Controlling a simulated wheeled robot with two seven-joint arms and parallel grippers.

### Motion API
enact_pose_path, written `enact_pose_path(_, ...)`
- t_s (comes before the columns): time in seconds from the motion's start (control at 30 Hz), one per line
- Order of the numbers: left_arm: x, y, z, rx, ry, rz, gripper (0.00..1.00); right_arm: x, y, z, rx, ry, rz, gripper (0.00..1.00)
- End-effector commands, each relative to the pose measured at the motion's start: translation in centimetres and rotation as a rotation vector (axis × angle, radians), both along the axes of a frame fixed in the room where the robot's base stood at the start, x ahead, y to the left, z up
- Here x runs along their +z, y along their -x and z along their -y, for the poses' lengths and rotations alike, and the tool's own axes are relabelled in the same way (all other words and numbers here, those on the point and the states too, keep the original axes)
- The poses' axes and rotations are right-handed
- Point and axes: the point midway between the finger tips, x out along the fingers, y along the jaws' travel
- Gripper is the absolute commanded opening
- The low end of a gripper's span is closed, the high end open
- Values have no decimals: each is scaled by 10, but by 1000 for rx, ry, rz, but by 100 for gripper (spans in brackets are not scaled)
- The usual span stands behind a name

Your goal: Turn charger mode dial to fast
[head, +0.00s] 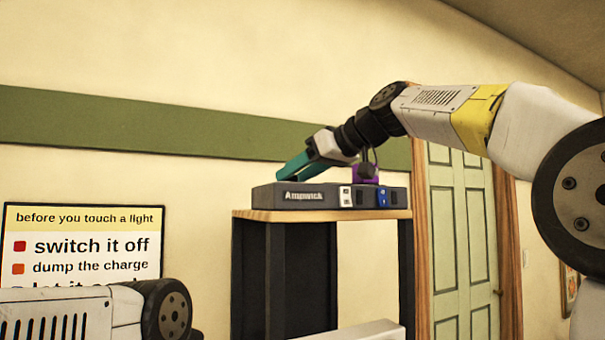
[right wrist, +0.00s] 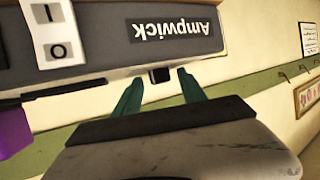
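The charger (head: 310,196) is a dark grey box lettered "Ampwick" on a shelf stand; it also shows upside down in the right wrist view (right wrist: 100,50). A small black knob (right wrist: 159,75), apparently the mode dial, stands out from its top. Its setting and any "fast" mark cannot be read. My right gripper (head: 286,175) is over the left part of the charger. In the right wrist view its teal fingers (right wrist: 160,78) are apart, one on each side of the knob, with gaps showing. In the head view the knob is hidden. My left gripper is out of view.
The charger front carries a white I/O switch (head: 346,197) and a blue part (head: 383,197). A purple block (head: 366,174) stands on its top, right of the gripper. The wood-topped stand (head: 240,214) is narrow. A sign (head: 84,225) hangs left; a green door (head: 458,240) is right.

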Motion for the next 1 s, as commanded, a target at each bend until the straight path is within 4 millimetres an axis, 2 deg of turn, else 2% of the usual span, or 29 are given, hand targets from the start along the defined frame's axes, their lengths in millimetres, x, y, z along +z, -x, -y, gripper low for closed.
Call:
enact_pose_path(0.27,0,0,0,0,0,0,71,3,2,2,0,-2,2,49)
enact_pose_path(0.7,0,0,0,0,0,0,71,27,35,52,-2,-2,2,49)
enact_pose_path(1.0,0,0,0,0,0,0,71,31,40,60,0,-2,1,49)
